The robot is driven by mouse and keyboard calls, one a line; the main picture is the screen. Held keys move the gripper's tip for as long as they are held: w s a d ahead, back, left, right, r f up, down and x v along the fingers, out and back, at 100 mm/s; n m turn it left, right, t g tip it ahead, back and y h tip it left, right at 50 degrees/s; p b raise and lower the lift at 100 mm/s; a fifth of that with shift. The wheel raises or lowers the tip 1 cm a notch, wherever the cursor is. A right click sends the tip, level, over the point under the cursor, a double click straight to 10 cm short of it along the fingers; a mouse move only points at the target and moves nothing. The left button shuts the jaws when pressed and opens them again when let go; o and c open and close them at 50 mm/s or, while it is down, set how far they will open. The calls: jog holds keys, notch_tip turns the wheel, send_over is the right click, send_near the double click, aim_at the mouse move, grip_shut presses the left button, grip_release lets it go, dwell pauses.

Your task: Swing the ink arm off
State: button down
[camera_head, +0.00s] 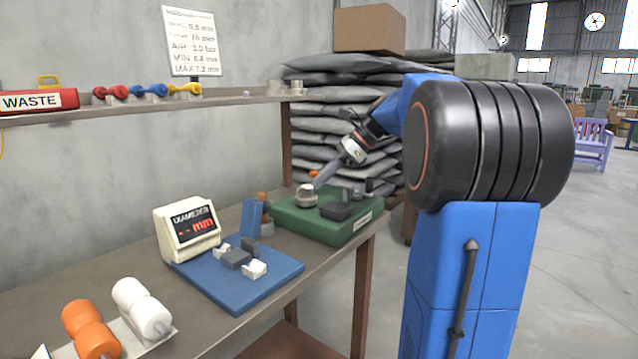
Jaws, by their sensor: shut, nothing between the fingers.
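A green base (327,228) with a small pale label stands at the far end of the workbench. On it are a round grey metal piece (306,196), a dark flat block (341,211) and small dark upright parts. No part can be clearly told as the ink arm at this size. My gripper (319,184) points down and left over the green base, its tips close to the round grey piece. I cannot tell whether they touch. The gripper is shut and holds nothing visible. A small orange part (314,173) shows just behind its tips.
A blue plate (272,283) with grey and white blocks and a diameter display (188,228) lie nearer on the bench. Orange (88,330) and white (138,305) spools sit at front left. A shelf (225,100) runs along the wall. Stacked sacks (325,110) stand behind.

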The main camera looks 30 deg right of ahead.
jog(key=shift+w+a+m+t+h, duration=0.1)
jog(key=shift+a+m+t+h, duration=0.25)
jog(key=shift+a+m, duration=0.3)
jog(key=shift+w+a+m+t+h, duration=0.4)
jog(key=shift+a+m+t+h, duration=0.2)
jog(key=shift+m, duration=0.55)
jog(key=shift+w+a, duration=0.2)
jog(key=shift+w, duration=0.1)
jog(key=shift+r, duration=0.1)
jog(key=v, duration=1.7)
jog(key=shift+s, duration=0.25)
jog(key=shift+d, duration=0.2)
